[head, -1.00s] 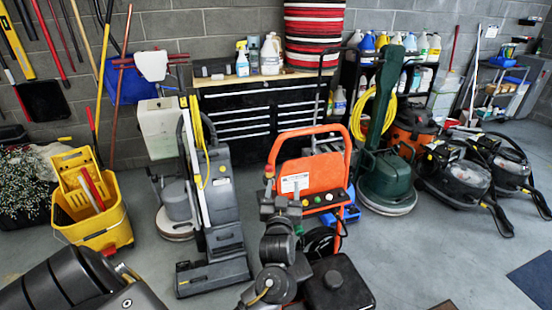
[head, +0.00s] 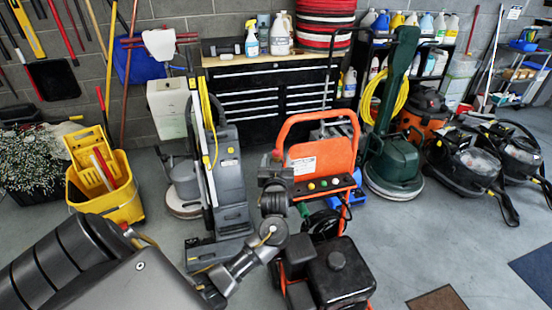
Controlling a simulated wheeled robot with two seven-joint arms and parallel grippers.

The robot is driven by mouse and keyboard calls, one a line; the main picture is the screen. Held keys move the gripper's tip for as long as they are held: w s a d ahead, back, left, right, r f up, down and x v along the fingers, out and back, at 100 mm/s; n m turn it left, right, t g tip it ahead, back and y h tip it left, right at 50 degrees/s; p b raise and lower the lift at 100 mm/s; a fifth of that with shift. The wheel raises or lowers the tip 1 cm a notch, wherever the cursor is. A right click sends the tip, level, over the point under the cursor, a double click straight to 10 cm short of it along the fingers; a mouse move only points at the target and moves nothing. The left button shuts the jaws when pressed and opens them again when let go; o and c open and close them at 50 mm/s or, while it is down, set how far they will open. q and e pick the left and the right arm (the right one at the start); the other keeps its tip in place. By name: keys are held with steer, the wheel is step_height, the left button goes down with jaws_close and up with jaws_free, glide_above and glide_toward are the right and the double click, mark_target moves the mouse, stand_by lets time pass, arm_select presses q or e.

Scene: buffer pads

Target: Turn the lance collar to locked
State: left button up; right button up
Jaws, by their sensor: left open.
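An orange pressure washer (head: 322,157) with a tubular frame and a dark engine block (head: 340,272) stands at the centre. A small red part (head: 277,155) shows at the left post of its frame. My left gripper (head: 274,177) is in front of that post, just below the red part, beside the control panel. It is open, and its fingertips are small and hard to make out. I cannot pick out the lance collar or tell its setting; my gripper and wrist may hide it. Whether the gripper touches anything is unclear. My right gripper is not in view.
A grey upright floor machine (head: 228,180) stands close on the left, and a yellow mop bucket (head: 112,202) is farther left. A green floor polisher (head: 395,160) and black vacuums (head: 465,162) stand on the right. The floor at front right is mostly clear.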

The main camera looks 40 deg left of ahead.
arm_select(q)
steer(key=shift+w+a, duration=0.35)
steer(key=c, duration=1)
steer(key=shift+m+t+h, duration=0.3)
steer(key=m+t+h, duration=0.1)
steer(key=m+h, duration=0.1)
steer(key=shift+d+h, duration=0.15)
steer(key=shift+h, duration=0.15)
steer(key=shift+w+d+m+t+h, duration=0.15)
steer(key=shift+m+t+h, duration=0.5)
steer(key=shift+h, duration=0.5)
steer(key=shift+d+m+t+h, duration=0.1)
steer(key=shift+m+t+h, duration=0.25)
steer(key=shift+m+h, duration=0.65)
steer(key=shift+h, duration=0.35)
steer(key=o, duration=1)
